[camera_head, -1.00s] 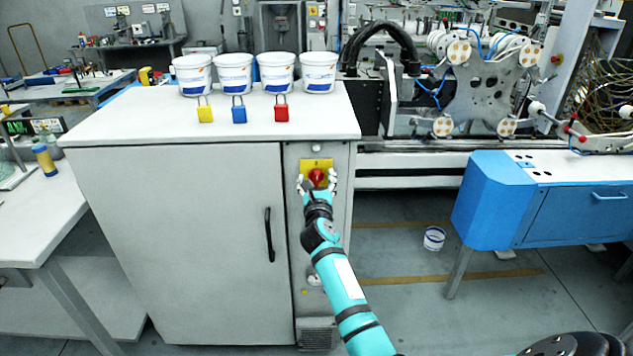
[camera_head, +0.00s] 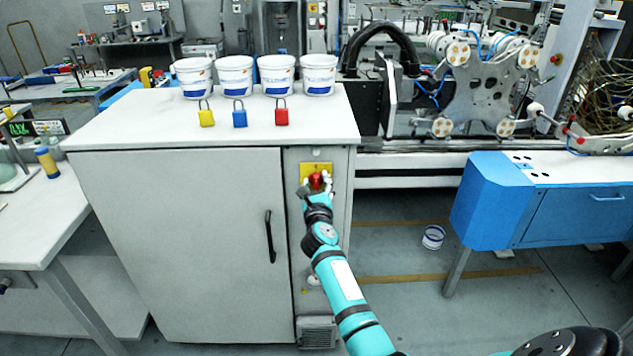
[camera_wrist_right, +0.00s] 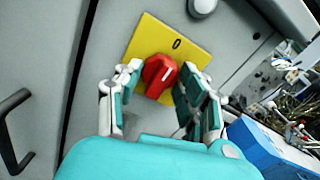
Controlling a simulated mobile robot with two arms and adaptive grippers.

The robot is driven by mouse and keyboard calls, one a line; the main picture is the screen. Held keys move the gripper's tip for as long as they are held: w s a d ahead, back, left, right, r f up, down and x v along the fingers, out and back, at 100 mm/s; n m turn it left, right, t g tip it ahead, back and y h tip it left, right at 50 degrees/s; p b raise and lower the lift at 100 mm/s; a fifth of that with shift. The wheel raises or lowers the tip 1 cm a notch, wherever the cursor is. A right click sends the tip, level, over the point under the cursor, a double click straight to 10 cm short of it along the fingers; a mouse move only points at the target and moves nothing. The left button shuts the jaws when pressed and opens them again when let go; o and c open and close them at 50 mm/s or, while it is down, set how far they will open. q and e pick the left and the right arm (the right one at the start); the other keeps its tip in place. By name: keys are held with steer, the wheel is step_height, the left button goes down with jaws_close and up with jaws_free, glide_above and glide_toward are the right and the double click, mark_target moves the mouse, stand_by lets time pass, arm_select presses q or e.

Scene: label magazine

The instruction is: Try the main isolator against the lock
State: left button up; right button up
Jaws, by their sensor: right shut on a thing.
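The main isolator is a red knob (camera_head: 316,180) on a yellow plate (camera_head: 318,168), high on the narrow right-hand panel of a grey cabinet. In the right wrist view the knob (camera_wrist_right: 159,75) sits between my fingers, with a "0" above it on the plate (camera_wrist_right: 190,45). My right gripper (camera_head: 317,187) is shut on the knob, a finger on each side. A yellow padlock (camera_head: 206,118), a blue padlock (camera_head: 239,117) and a red padlock (camera_head: 281,116) lie on the cabinet top. I see no padlock on the isolator; the fingers hide part of it. My left gripper is not in view.
Several white tubs, one of them at the right end (camera_head: 319,75), stand on the cabinet top (camera_head: 130,130) behind the padlocks. A black door handle (camera_head: 269,236) is left of my right arm.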

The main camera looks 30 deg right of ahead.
steer(key=o, duration=1.2)
steer(key=v, duration=1.2)
steer(key=shift+a+f, duration=0.1)
